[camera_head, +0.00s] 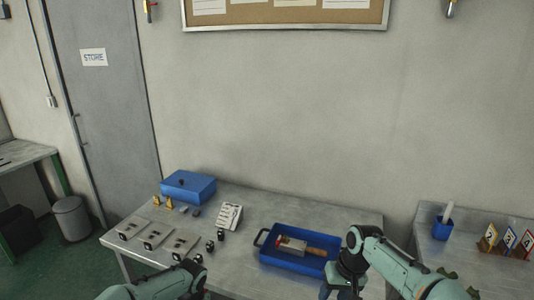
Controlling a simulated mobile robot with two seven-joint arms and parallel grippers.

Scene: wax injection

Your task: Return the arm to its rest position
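My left arm (160,284) comes in at the bottom left, in front of the table's near edge. Its wrist bends down out of the picture, and its gripper is below the frame. My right arm (400,268) comes in from the lower right and bends down at the wrist.
The metal table (250,270) holds a blue tray (268,252) with a wooden-handled tool (302,247), a blue box (188,186), a white card (229,216) and several small plates. A side table (460,262) at right holds a blue cup (442,229) and numbered cards (508,239).

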